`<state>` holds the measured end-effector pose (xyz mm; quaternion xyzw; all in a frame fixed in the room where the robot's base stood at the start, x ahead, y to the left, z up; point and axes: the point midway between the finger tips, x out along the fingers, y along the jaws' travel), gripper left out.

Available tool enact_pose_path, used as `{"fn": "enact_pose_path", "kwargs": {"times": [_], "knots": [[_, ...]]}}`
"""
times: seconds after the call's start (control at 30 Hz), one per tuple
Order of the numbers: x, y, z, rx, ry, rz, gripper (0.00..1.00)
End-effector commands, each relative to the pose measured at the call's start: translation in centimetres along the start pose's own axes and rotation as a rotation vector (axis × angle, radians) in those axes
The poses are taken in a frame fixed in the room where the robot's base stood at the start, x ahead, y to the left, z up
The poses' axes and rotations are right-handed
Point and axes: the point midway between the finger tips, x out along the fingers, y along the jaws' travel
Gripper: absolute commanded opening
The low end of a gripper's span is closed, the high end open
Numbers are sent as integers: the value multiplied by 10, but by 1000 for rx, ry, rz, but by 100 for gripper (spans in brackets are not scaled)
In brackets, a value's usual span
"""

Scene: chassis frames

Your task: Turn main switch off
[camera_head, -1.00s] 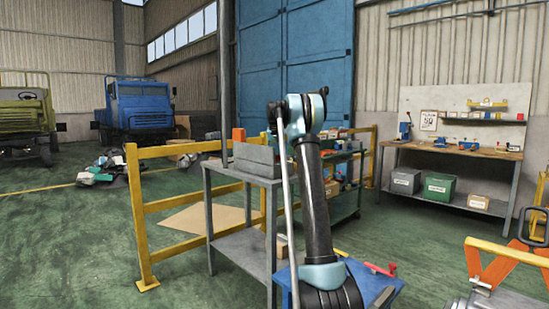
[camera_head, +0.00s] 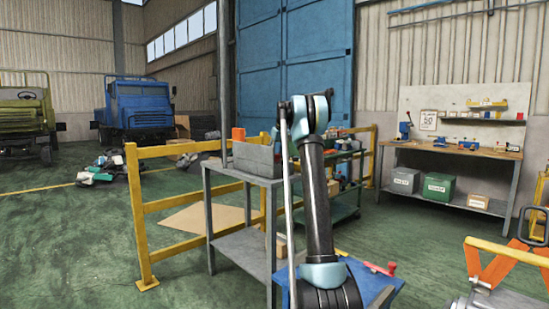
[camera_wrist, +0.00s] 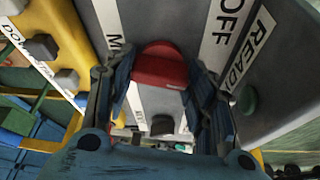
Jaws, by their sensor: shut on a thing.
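The main switch shows as a red knob (camera_wrist: 160,66) on a grey panel (camera_wrist: 140,15) in the wrist view. A white strip marked OFF (camera_wrist: 228,30) lies to its right, and a partly hidden strip beginning with M (camera_wrist: 112,35) lies to its left. My gripper (camera_wrist: 156,76) has its dark blue fingers on both sides of the red knob and is shut on it. The exact contact at the fingertips is hard to see. In the head view, my arm rises in the middle, and the gripper and the switch cannot be made out.
In the wrist view, a green button (camera_wrist: 247,100) sits by the READY label at right, and a yellow panel with grey buttons (camera_wrist: 42,46) at left. The head view shows a grey table (camera_head: 235,172), a yellow railing (camera_head: 135,215) and a workbench (camera_head: 450,150).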

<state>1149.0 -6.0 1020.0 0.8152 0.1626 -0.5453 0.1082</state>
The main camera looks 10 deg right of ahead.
Motion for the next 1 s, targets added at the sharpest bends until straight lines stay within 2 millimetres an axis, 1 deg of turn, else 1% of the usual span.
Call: {"fn": "enact_pose_path", "kwargs": {"times": [0.7,1.0], "knots": [[1,4,-3,-620,3,-258,26],[1,4,-4,-825,2,-343,26]]}}
